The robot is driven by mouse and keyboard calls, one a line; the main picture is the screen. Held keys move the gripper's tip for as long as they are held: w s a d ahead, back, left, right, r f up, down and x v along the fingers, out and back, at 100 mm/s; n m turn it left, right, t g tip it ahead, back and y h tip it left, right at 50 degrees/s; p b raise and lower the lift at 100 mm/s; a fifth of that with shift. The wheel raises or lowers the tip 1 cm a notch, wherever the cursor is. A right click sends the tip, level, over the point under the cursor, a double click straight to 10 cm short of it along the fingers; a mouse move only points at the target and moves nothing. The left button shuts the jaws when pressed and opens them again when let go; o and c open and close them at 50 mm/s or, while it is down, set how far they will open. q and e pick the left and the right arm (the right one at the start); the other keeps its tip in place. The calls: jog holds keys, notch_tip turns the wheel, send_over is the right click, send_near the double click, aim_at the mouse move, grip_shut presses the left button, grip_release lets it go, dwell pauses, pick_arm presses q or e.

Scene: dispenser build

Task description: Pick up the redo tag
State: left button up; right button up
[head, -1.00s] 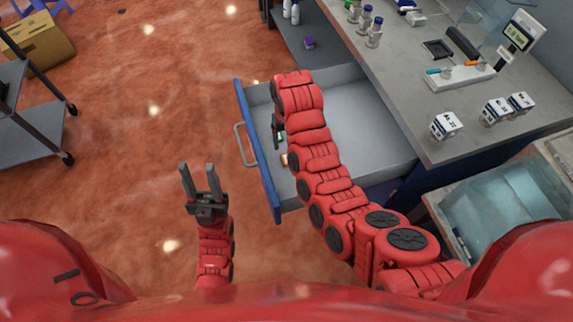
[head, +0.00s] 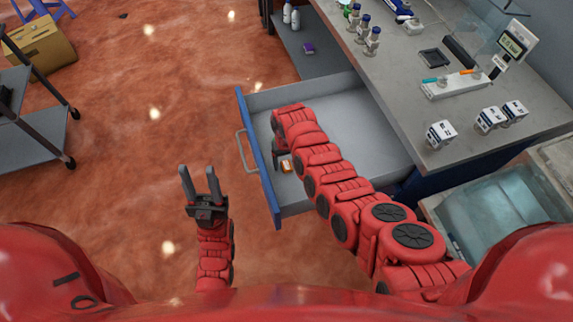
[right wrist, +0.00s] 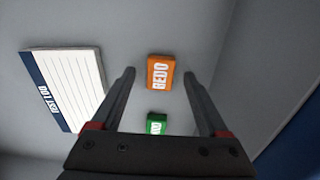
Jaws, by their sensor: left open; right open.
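The redo tag is a small orange block with white "REDO" lettering. It lies on the drawer floor, and in the right wrist view the redo tag (right wrist: 158,72) sits between and just beyond my fingertips. In the head view the redo tag (head: 287,166) shows near the drawer's front. My right gripper (right wrist: 160,75) is open and empty, pointing down into the drawer; in the head view my arm hides most of it. My left gripper (head: 201,172) is open and empty above the floor, left of the drawer.
A green tag (right wrist: 156,124) lies close to the redo tag, partly hidden by my gripper. A test log card (right wrist: 65,88) lies to the left. The open drawer (head: 262,165) has a blue front wall close by. The counter (head: 400,100) holds bottles, boxes and a scale.

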jog(key=shift+f, duration=0.25)
grip_shut()
dwell(0.3)
jog(key=shift+r, duration=0.15)
